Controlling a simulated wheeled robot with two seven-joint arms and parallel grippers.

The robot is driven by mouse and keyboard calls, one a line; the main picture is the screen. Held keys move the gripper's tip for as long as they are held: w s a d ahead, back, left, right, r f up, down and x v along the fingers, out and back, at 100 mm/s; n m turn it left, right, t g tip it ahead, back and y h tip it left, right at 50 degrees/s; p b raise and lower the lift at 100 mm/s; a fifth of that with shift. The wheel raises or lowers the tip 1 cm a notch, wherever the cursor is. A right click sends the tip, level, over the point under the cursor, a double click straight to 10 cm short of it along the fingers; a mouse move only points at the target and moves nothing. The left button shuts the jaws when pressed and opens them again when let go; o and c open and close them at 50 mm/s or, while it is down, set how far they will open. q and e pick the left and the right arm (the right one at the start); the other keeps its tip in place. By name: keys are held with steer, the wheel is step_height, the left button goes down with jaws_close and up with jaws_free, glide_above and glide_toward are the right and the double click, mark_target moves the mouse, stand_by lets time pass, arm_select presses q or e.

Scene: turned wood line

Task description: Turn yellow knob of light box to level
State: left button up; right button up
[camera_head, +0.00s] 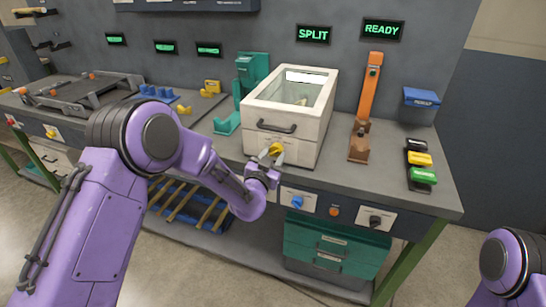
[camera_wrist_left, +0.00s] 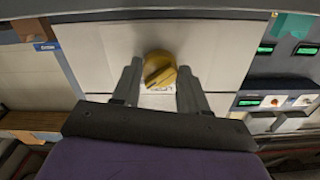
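The light box (camera_head: 286,105) is a white box with a glass top and a dark handle, standing on the grey bench. Its yellow knob (camera_wrist_left: 159,70) sits on the front face; in the head view the knob (camera_head: 275,149) shows just past my left gripper. In the head view my left gripper (camera_head: 268,166) reaches the front of the box from below. My right gripper is out of view; only part of my right arm shows at the lower right.
An orange lever stand (camera_head: 367,105) is right of the box, and black, yellow and green blocks (camera_head: 420,160) lie farther right. A green press-like fixture (camera_head: 245,80) is close on the left. The bench front has a blue knob (camera_head: 297,202) and a black knob (camera_head: 375,221).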

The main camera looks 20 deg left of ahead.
arm_select(q)
steer(key=shift+n+b, duration=0.3)
steer(key=shift+n, duration=0.4)
steer(key=shift+f+n+b, duration=0.1)
steer(key=shift+n+b, duration=0.6)
steer(key=shift+n, duration=1.2)
steer(key=shift+d+n+b, duration=0.1)
steer(key=shift+n+b, duration=0.5)
steer(key=shift+n, duration=1.8)
steer(key=o, duration=1)
steer(key=shift+o, duration=0.2)
